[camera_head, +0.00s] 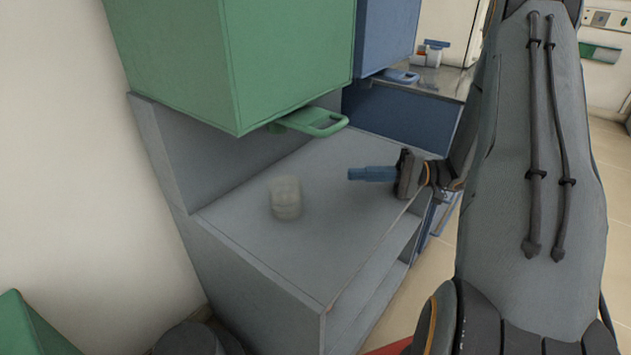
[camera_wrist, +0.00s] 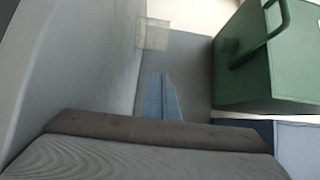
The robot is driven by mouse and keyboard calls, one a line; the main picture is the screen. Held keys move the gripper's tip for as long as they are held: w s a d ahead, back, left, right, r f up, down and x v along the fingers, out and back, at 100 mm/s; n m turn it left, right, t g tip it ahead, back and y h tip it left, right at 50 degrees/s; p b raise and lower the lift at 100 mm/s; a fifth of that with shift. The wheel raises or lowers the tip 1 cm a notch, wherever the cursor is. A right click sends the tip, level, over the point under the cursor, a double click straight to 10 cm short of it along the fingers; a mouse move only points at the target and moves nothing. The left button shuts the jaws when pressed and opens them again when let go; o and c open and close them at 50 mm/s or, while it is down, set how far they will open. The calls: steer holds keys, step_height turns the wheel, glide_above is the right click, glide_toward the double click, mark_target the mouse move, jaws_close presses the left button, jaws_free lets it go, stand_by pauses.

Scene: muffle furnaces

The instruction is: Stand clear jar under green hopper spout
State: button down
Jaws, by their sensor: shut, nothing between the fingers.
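A clear, hazy jar (camera_head: 286,198) stands upright on the grey counter below the green hopper (camera_head: 230,70). It also shows beyond my fingers in the wrist view (camera_wrist: 152,34). A green loop-shaped piece (camera_head: 315,122) sticks out at the hopper's underside; the hopper and loop show at the right in the wrist view (camera_wrist: 258,62). The spout opening is hidden, so I cannot tell whether the jar is directly below it. My gripper (camera_head: 350,174) is shut and empty, its blue fingers over the counter, right of the jar and apart from it.
The grey counter (camera_head: 335,255) has open shelves in its front and clear room around the jar. A blue hopper (camera_head: 383,35) hangs behind the green one. Small containers (camera_head: 434,54) stand on a far bench. A green object (camera_head: 30,325) is at lower left.

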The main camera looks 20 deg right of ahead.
glide_toward(297, 182)
steer(key=w, duration=0.1)
steer(key=w+a, duration=0.1)
steer(key=w, duration=0.2)
steer(key=shift+a+f, duration=0.15)
steer(key=shift+a, duration=0.2)
steer(key=shift+s+a, duration=0.3)
steer(key=shift+a, duration=0.2)
steer(key=shift+s+a, duration=0.25)
steer(key=shift+a, duration=0.3)
steer(key=shift+s+a, duration=0.4)
steer(key=shift+a, duration=0.35)
steer(key=shift+s+a+p, duration=0.45)
steer(key=shift+a, duration=0.45)
steer(key=shift+d, duration=0.1)
